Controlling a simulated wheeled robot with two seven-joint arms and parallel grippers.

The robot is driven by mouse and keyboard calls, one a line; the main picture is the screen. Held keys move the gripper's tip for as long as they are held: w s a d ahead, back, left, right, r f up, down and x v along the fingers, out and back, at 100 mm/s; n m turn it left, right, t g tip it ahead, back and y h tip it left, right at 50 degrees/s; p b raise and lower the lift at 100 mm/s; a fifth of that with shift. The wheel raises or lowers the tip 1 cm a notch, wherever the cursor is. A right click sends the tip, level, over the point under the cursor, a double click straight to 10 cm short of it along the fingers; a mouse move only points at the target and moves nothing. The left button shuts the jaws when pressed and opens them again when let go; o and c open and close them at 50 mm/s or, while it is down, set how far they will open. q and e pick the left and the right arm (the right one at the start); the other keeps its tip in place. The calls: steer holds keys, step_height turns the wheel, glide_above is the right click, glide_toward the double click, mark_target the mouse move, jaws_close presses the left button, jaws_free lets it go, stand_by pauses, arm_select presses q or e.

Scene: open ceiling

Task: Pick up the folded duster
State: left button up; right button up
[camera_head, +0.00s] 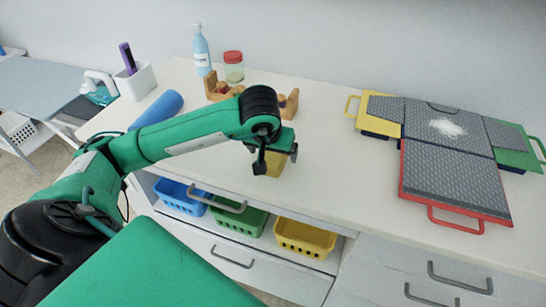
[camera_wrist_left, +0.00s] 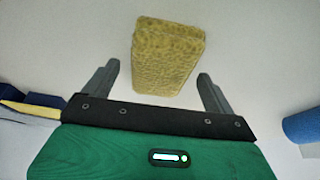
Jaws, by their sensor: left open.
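The folded duster (camera_head: 270,165) is a yellow, textured block near the front edge of the white counter. In the left wrist view the duster (camera_wrist_left: 168,52) lies ahead of the fingers, with its near end in the gap between them. My left gripper (camera_head: 276,158) is open above it and partly hides it in the head view. In the left wrist view the two fingers of the left gripper (camera_wrist_left: 158,72) stand apart, with a gap on each side of the duster. My right gripper is not in view.
Grey textured panels with a red-framed panel (camera_head: 455,185) lie at right, with white powder on top. Behind my arm stand a wooden holder (camera_head: 218,88), a blue bottle (camera_head: 201,50) and a red-lidded jar (camera_head: 234,68). A blue roll (camera_head: 160,108) lies left. Colored baskets sit below.

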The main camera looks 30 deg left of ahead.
arm_select(q)
steer(key=shift+a+f, duration=0.1)
steer(key=shift+f, duration=0.05)
stand_by(0.3)
steer(key=shift+c, duration=0.2)
steer(key=shift+s, duration=0.1)
steer(key=c, duration=1)
